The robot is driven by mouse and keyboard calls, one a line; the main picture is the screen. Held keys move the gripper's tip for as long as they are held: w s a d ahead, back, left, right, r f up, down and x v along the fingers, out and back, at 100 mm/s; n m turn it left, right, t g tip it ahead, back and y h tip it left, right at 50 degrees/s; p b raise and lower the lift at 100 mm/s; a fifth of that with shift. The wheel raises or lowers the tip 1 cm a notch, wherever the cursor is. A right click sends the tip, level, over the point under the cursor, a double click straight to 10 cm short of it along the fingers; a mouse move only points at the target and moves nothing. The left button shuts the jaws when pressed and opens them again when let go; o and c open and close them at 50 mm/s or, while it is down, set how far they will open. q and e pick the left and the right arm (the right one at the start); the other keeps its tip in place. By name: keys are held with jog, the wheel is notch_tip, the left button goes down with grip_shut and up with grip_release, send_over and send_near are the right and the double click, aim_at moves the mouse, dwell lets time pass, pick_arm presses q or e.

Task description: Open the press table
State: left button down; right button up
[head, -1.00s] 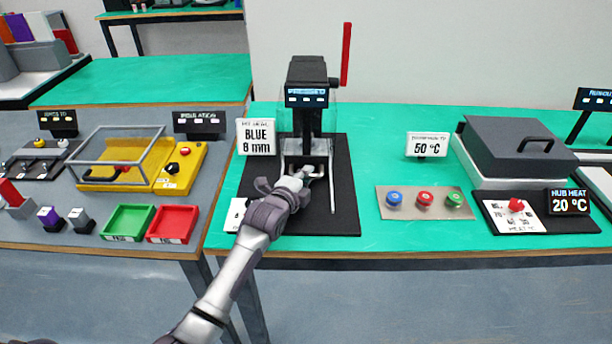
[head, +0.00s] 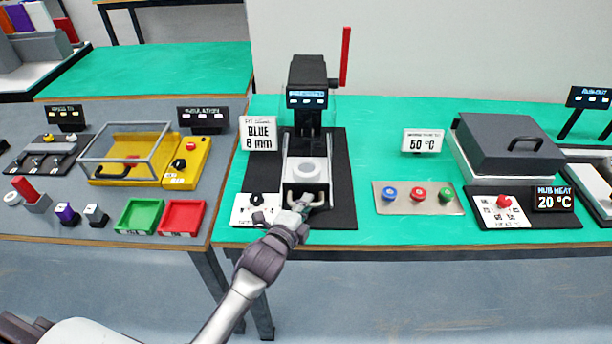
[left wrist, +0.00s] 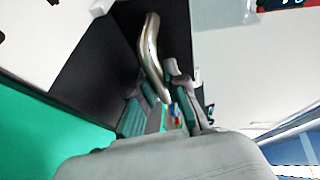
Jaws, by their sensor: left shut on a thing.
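The press (head: 307,78) stands on a black base mat (head: 343,200) on the green bench, with a red lever (head: 346,56) upright at its right side. My left gripper (head: 301,205) is shut on the curved metal handle (head: 318,201) at the table's front edge. The handle also shows between the fingers in the left wrist view (left wrist: 150,52). My right gripper is not in view.
A sign reading BLUE 8 mm (head: 258,133) stands left of the press. A panel with blue, red and green buttons (head: 418,197) lies to the right, before a dark-lidded box (head: 507,148). A green tray (head: 139,214) and a red tray (head: 182,216) sit left.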

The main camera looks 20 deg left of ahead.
pick_arm(q)
jog(key=s, duration=0.2)
jog(key=s+d+p, duration=0.1)
jog(key=s, duration=0.1)
jog(key=c, duration=1.4)
grip_release()
jog(key=shift+c, duration=0.2)
jog(key=v, duration=1.2)
jog(key=shift+d, duration=0.1)
